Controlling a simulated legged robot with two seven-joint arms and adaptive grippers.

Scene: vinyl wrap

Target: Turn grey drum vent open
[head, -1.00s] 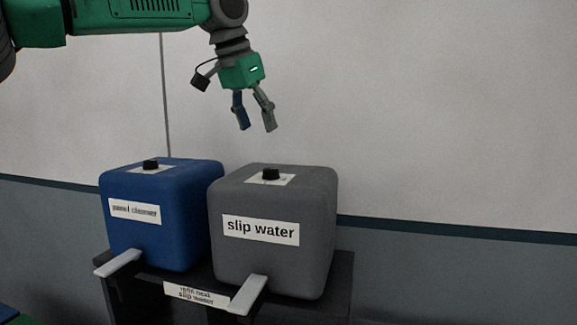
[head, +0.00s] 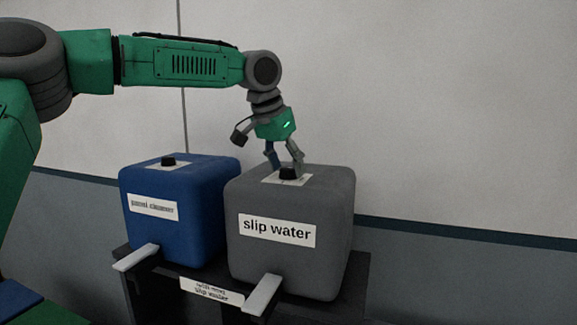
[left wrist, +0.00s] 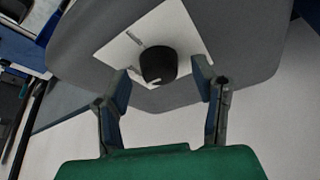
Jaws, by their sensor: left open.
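The grey drum (head: 335,205), labelled "slip water", stands upright on a dark stand. Its black vent knob (head: 288,173) sits on a white plate on the drum's top. My left gripper (head: 284,167) is down at the vent from above. In the left wrist view, the open fingers (left wrist: 163,85) stand on either side of the black vent knob (left wrist: 158,65), with gaps showing between it and them. My right gripper is in neither view.
A blue drum (head: 180,225) with its own black knob (head: 168,160) stands to the left of the grey one. Pale levers (head: 262,295) stick out in front of the drums. The dark stand (head: 355,280) carries a white label (head: 211,290). A wall is behind.

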